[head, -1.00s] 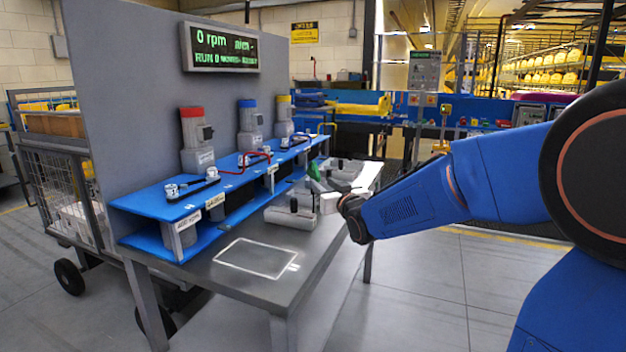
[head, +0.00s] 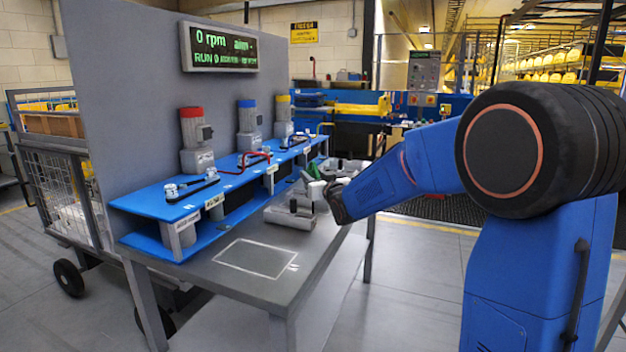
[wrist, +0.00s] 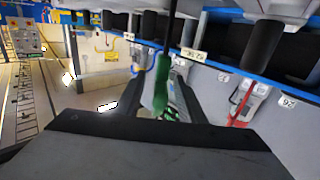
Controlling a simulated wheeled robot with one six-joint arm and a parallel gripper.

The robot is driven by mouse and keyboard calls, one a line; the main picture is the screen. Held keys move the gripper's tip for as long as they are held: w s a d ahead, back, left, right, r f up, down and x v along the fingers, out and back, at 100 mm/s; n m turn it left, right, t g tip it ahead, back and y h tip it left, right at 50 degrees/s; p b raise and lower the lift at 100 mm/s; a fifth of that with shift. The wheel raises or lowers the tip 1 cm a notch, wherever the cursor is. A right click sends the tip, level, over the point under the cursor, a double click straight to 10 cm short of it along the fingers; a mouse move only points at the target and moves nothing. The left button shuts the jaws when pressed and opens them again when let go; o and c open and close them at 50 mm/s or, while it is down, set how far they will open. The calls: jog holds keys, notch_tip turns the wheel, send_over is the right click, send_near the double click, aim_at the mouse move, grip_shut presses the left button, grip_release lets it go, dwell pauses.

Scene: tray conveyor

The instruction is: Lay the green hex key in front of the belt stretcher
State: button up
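The green hex key (wrist: 160,92) shows in the wrist view, with its green handle between the fingers of my gripper (wrist: 158,104) and a dark shaft running up the picture. My gripper appears shut on the handle. In the head view my gripper (head: 322,190) is over the bench's right part, and a small green bit of the hex key (head: 314,171) shows at its tip. A grey block with black knobs (head: 291,215) stands on the bench just left of my gripper. I cannot tell which thing is the belt stretcher; the shelf labels are too small to read.
A blue two-level shelf (head: 165,209) runs along the bench's back, carrying motors with red, blue and yellow tops. A white outlined rectangle (head: 256,258) marks empty bench top at the front. Another grey block (head: 345,166) stands farther back. A grey panel rises behind.

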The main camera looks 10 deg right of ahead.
grip_shut()
notch_tip(320, 180, up, 10)
dwell(0.7)
